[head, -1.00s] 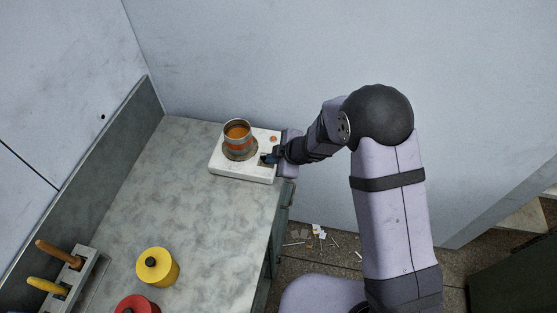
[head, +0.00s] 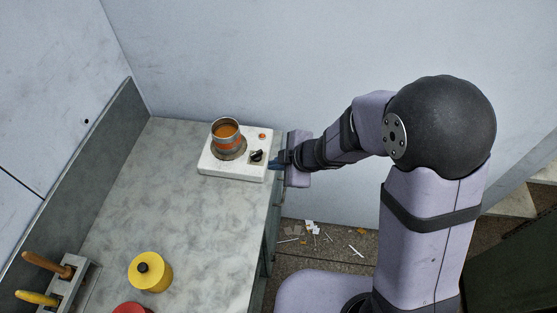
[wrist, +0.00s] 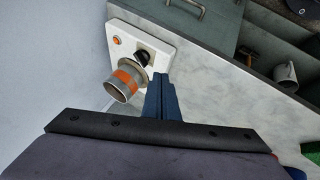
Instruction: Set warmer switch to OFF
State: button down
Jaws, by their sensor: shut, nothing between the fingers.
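The white warmer (head: 222,168) sits at the back right corner of the counter; it also shows in the wrist view (wrist: 125,45). Its black switch knob (head: 257,156) stands on a small marked plate at the warmer's right side, and in the wrist view the knob (wrist: 142,57) is uncovered. I cannot read the plate's markings. An orange lamp (head: 262,136) is behind the knob. A metal cup with an orange band (head: 226,134) stands on the round hot plate. My gripper (head: 272,164) is shut and empty, just right of the knob and apart from it; its blue fingers (wrist: 161,97) show in the wrist view.
A yellow lidded pot (head: 150,273) and a red one (head: 131,308) stand at the front of the counter (head: 190,220). A rack with wooden-handled tools (head: 70,282) is at the left. Walls stand close behind. Litter lies on the floor.

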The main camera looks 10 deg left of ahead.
jog(key=shift+s+d+r, duration=0.25)
jog(key=shift+d+r, duration=0.1)
jog(key=shift+r, duration=0.15)
jog(key=s+d+f+m+h, duration=0.15)
jog(key=d+m+h, duration=0.25)
jog(key=d, duration=0.4)
jog(key=s+d+f+m+h, duration=0.1)
jog(key=d+f+m+h, duration=0.2)
jog(key=d, duration=0.4)
jog(key=s+d+r+m+g, duration=0.2)
jog(key=s+m+g, duration=0.1)
jog(key=s+m, duration=0.3)
jog(key=s+d+r+m+g, duration=0.1)
jog(key=s+d+m+g, duration=0.2)
jog(key=s, duration=0.6)
jog(key=w+d+r+m, duration=0.1)
jog(key=w+r+m+t, duration=0.1)
jog(key=d+r+m+y, duration=0.1)
jog(key=m, duration=0.1)
jog(key=shift+w+d+r+t, duration=0.3)
jog(key=shift+w+d+t, duration=0.05)
jog(key=shift+w+t, duration=0.05)
